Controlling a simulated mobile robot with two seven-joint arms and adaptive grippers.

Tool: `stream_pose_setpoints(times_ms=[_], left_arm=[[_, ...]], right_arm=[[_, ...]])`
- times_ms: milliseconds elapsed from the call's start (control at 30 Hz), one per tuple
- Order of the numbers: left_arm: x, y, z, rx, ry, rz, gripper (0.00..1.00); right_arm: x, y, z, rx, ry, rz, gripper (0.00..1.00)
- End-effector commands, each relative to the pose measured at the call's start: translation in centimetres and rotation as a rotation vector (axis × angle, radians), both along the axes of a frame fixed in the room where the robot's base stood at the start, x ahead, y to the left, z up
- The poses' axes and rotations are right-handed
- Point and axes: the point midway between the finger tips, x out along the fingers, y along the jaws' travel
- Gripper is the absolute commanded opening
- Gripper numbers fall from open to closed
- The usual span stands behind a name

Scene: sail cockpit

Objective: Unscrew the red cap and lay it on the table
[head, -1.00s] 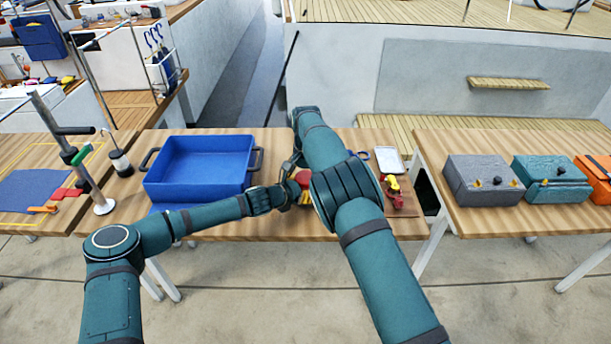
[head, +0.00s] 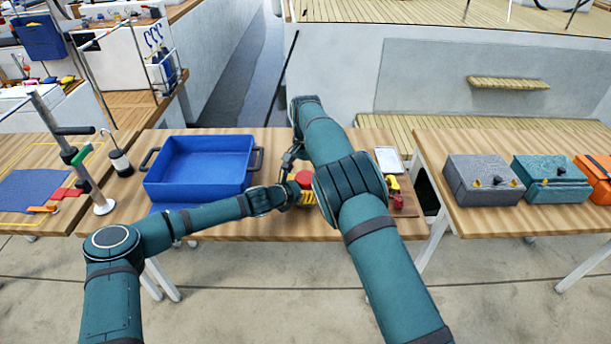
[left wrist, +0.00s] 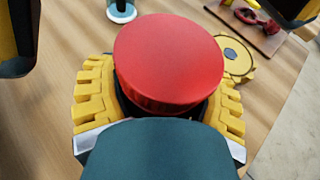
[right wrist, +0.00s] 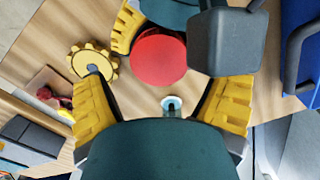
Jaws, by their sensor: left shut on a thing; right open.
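The red cap (head: 304,179) shows on the middle table; it is a wide disc in the left wrist view (left wrist: 168,62) and in the right wrist view (right wrist: 158,60). My left gripper (left wrist: 163,105) is shut, its yellow fingers on both sides of a dark container just under the cap. The container's body is mostly hidden by the cap and fingers, so I cannot tell how tightly the cap sits. My right gripper (right wrist: 165,88) is open, with yellow fingers spread apart; the cap lies beyond its tips. In the head view my right forearm hides part of this area.
A blue tray (head: 200,170) stands left on the table (head: 240,222). A yellow toothed wheel (left wrist: 237,55) and a small white-rimmed disc (left wrist: 122,11) are near the cap. A brown board (head: 410,205) with red and yellow parts lies right. Bare wood shows in front.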

Motion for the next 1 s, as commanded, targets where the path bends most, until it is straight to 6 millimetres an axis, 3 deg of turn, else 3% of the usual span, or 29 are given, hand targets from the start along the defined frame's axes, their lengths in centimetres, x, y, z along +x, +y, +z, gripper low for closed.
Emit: stream_pose_setpoints(times_ms=[467,1000], left_arm=[[0.0,0.0,0.0,0.000,0.000,-0.001,0.00],[0.0,0.0,0.0,0.001,-0.001,0.000,0.00]], right_arm=[[0.0,0.0,5.0,-0.001,0.000,0.001,0.93],[0.0,0.0,-1.7,-0.001,0.003,0.001,0.93]])
